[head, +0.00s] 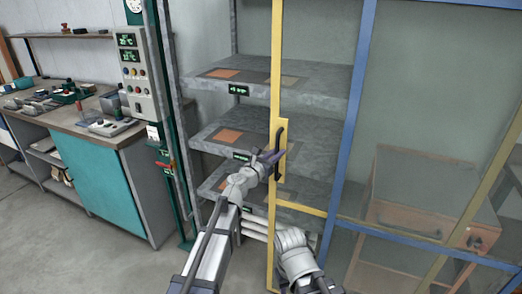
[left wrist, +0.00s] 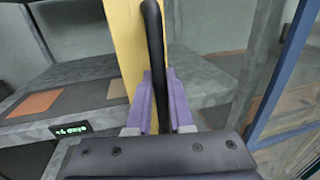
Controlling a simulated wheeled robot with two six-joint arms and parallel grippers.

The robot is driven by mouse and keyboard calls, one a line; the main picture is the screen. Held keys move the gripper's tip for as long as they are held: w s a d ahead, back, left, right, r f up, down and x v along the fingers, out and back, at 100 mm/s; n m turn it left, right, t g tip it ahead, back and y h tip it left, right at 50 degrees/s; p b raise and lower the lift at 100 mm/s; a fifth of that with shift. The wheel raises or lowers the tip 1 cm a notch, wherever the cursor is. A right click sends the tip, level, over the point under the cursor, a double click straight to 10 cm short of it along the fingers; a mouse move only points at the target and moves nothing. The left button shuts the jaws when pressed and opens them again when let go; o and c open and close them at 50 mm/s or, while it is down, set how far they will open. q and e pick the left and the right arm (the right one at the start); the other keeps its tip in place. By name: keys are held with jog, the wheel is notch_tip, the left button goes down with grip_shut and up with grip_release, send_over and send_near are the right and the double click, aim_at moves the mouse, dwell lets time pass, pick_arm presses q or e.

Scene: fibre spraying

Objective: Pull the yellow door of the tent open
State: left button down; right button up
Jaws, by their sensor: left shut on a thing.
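The yellow door (head: 277,60) of the tent has a tall upright edge and a lower crossbar that runs to a blue post on its right. Shelves show plainly to the left of this edge, so the door appears to stand partly open. Its black handle (head: 281,150) is upright on the yellow edge. My left gripper (head: 269,157) is shut on the handle. In the left wrist view the purple fingers lie on either side of the handle (left wrist: 154,50), with the yellow door edge (left wrist: 125,45) behind. My right arm shows at the bottom, but its gripper cannot be seen.
Grey shelves (head: 225,128) with orange squares stand inside the tent. The blue post (head: 346,140) is right of the door, with a wooden cabinet (head: 420,200) behind the clear panel. A workbench (head: 105,185) and control box (head: 137,75) stand left. Floor at lower left is clear.

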pick_arm(q)
jog(key=s+d, duration=0.1)
jog(key=d, duration=0.2)
jog(key=s+d, duration=0.1)
jog(key=d, duration=0.3)
jog(key=s+d, duration=0.2)
jog(key=d, duration=0.2)
jog(key=c, duration=0.8)
grip_release()
send_near(314, 154)
jog(key=shift+v, duration=1.05)
jog(key=shift+f, duration=0.15)
